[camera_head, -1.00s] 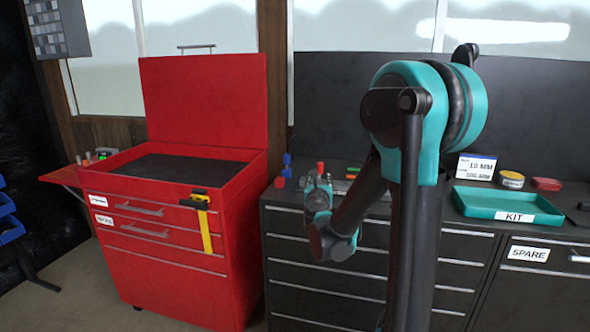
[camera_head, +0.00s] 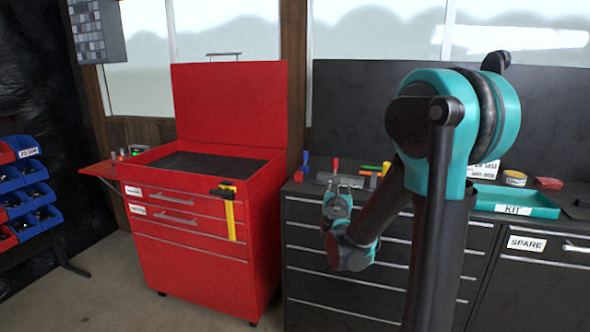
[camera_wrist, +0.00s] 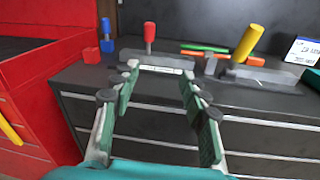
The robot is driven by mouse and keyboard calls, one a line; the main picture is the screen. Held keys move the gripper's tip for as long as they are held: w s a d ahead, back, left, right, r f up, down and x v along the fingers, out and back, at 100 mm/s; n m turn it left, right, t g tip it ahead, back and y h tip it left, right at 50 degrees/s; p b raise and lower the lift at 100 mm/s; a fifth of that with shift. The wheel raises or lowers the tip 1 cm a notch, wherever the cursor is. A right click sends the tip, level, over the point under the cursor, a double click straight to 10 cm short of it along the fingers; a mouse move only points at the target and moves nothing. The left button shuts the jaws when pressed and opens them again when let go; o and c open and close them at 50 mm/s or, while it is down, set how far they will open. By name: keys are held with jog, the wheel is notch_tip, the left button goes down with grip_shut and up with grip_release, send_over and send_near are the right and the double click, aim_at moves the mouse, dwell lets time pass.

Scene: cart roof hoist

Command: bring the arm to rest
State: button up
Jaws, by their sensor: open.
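My arm stands at the right of the head view, bent, with my gripper (camera_head: 342,188) held in front of the grey drawer bench (camera_head: 335,268). In the wrist view my gripper (camera_wrist: 158,78) points at the bench with its two green-padded fingers wide apart. Nothing is between the fingers. The fingertips appear near the bench's front edge; I cannot tell the exact gap to it.
A red tool cart (camera_head: 195,255) with raised lid and a yellow caliper (camera_head: 229,210) stands left. Blue bins (camera_head: 30,200) are at far left. The bench top holds a blue piece (camera_wrist: 106,35), a red-handled tool (camera_wrist: 149,35), a yellow cylinder (camera_wrist: 247,43) and a teal KIT tray (camera_head: 513,199).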

jog(key=s+d+f+m+g+h, duration=0.1)
jog(key=s+d+f+m+g, duration=0.3)
jog(key=s+m, duration=0.35)
jog(key=s+d+f+m+g+h, duration=0.1)
jog(key=s+d+f+m+g, duration=0.1)
jog(key=s+d+f+m, duration=0.55)
jog(key=s+a+f+m+g+y, duration=0.2)
jog(key=s+a+f+m+g, duration=0.1)
jog(key=s+m, duration=0.5)
jog(key=s+a+f+m+g+y, duration=0.3)
jog(key=s+f+m, duration=0.3)
jog(key=s+m, duration=0.3)
jog(key=shift+s+a+f+g+y, duration=0.35)
jog(key=shift+s+a+g, duration=0.15)
jog(key=shift+a, duration=0.35)
